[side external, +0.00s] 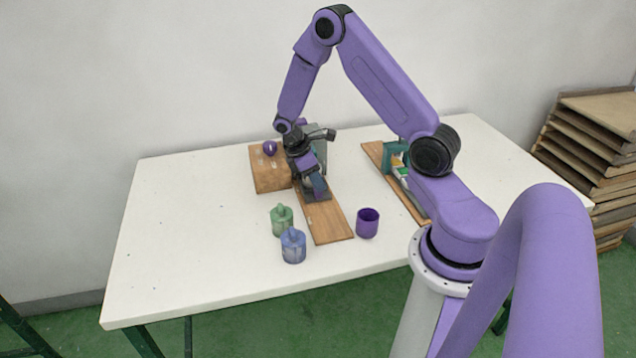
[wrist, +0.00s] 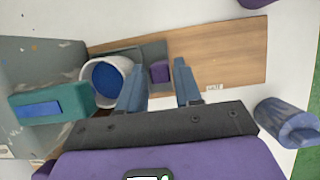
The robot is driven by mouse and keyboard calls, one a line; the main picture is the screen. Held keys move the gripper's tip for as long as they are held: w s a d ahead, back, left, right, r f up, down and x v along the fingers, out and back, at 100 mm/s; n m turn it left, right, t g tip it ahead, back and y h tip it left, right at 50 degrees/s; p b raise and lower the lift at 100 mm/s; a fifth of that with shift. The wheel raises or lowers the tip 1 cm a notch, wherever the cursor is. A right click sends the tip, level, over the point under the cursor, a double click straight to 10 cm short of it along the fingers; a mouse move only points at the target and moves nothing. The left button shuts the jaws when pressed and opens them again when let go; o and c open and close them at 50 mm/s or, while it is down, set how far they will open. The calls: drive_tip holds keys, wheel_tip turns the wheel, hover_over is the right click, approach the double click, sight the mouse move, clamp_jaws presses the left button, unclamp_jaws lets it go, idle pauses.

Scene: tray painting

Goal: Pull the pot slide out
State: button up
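The pot slide looks like a dark grey plate (wrist: 152,51) on a long wooden board (wrist: 228,55); the same board (side external: 328,222) shows in the side external view. A small purple block (wrist: 160,71), seemingly its handle, stands at the plate's end. A white pot (wrist: 88,69) with blue paint inside sits beside it. My gripper (wrist: 160,68) is open, with the purple block between its fingertips and gaps visible on both sides. In the side external view my gripper (side external: 320,186) is low over the board and hides most of the slide and pot.
A green jar (side external: 282,220), a blue jar (side external: 293,247) and a purple cup (side external: 367,223) stand near the board's front end. A teal frame (side external: 391,156) stands right. The table's left is clear.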

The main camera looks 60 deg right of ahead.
drive_tip(key=shift+x, duration=0.85)
clamp_jaws()
drive_tip(key=s+a, duration=1)
drive_tip(key=shift+a, duration=0.2)
unclamp_jaws()
drive_tip(key=shift+s, duration=0.1)
drive_tip(key=shift+r, duration=0.15)
